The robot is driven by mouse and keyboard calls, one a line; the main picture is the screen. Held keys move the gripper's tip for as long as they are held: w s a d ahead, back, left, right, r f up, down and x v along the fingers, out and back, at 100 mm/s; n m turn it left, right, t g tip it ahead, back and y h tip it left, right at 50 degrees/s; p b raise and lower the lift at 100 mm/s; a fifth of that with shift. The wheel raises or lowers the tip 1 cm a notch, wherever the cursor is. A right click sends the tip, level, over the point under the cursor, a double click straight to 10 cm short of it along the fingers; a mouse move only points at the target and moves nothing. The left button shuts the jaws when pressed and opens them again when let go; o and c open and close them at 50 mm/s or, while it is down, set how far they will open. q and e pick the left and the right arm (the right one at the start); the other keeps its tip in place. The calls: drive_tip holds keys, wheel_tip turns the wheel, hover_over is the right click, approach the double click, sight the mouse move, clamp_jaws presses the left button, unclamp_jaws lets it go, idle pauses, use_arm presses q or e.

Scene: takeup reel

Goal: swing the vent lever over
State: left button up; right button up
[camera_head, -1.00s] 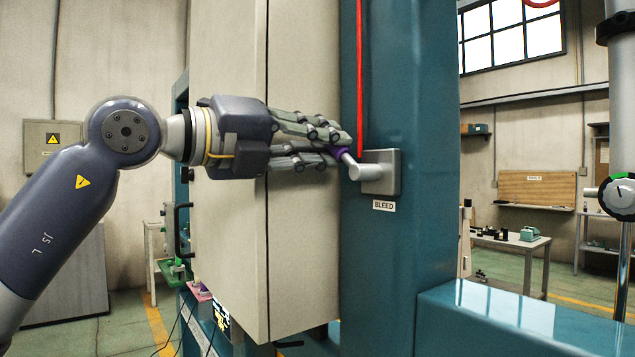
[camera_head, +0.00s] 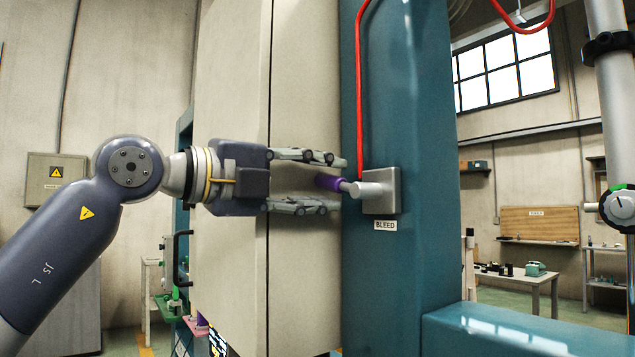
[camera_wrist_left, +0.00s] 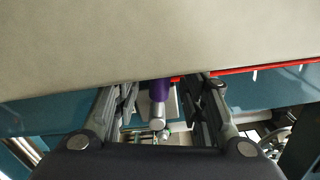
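The vent lever (camera_head: 331,183) has a purple grip on a short metal rod and points left, tilted slightly up, from a grey block (camera_head: 383,191) on the teal column. A label below the block reads BLEED. My left gripper (camera_head: 325,183) is open, with one finger above and one below the purple grip, both apart from it. In the left wrist view the purple grip (camera_wrist_left: 160,90) lies between the two spread fingers (camera_wrist_left: 162,95). My right gripper is not in view.
A tall beige cabinet panel (camera_head: 235,90) stands right behind my left gripper. A red cable (camera_head: 359,90) runs down the teal column (camera_head: 415,100) to near the block. A teal ledge (camera_head: 520,330) juts out at the lower right.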

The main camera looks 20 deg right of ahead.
use_arm(q)
drive_tip(key=shift+a, duration=0.1)
drive_tip(key=shift+s+a+b, duration=0.15)
drive_tip(key=shift+a+b, duration=0.1)
drive_tip(key=shift+b, duration=0.05)
drive_tip(key=shift+b+v, duration=1.15)
drive_tip(key=shift+v, duration=1.55)
drive_tip(key=shift+a, duration=0.2)
drive_tip(key=v, duration=0.7)
drive_tip(key=shift+s+a, duration=0.2)
drive_tip(key=shift+a, duration=0.15)
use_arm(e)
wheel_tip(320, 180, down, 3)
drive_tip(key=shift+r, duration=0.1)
